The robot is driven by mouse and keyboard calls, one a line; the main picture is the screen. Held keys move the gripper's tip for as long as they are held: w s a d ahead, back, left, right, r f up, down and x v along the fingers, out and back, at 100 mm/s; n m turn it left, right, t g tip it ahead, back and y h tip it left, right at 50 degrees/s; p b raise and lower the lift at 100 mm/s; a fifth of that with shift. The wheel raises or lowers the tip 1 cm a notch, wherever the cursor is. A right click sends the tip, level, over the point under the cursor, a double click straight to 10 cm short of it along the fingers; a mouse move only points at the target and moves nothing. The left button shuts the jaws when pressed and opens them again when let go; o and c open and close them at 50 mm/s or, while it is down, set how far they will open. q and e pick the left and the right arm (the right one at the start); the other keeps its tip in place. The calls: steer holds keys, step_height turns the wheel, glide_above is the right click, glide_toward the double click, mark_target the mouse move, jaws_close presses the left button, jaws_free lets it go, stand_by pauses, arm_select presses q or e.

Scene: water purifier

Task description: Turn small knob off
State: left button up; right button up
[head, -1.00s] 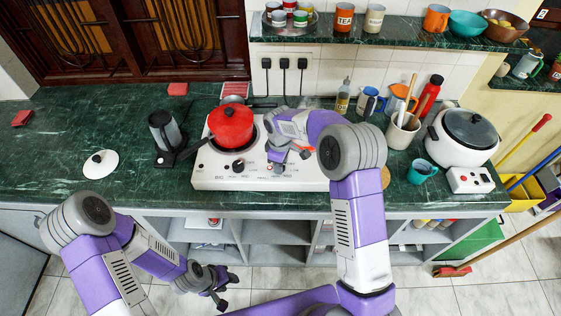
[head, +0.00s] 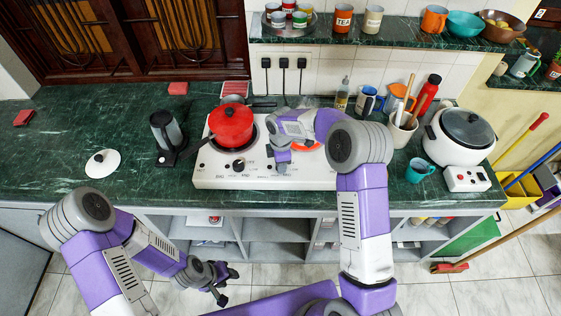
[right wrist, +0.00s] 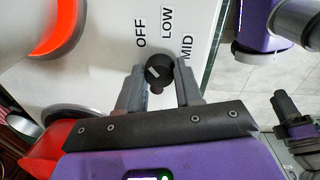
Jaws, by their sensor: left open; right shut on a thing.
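The small knob (right wrist: 159,69) is black with a light mark, in the right wrist view. Labels OFF, LOW and MID curve around its far side. My right gripper (right wrist: 158,87) is shut on it, one finger on each side. In the head view my right gripper (head: 281,166) is at the front panel of the white stove (head: 215,181), and its wrist hides the small knob there. A burner (right wrist: 57,22) glows orange; it also shows partly behind my right arm in the head view (head: 307,147). My left gripper (head: 228,286) is open and empty in front of the counter.
A red pot (head: 231,125) stands on the stove's left burner, with another black knob (head: 238,164) in front of it. A teal mug (head: 419,170) and a rice cooker (head: 461,135) stand to the right.

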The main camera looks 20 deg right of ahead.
steer(key=shift+r, duration=0.1)
steer(key=o, duration=1)
steer(key=shift+o, duration=0.2)
step_height(320, 180, up, 8)
steer(key=shift+s+f+p, duration=0.15)
steer(key=shift+f+p, duration=0.1)
steer(key=shift+p, duration=0.1)
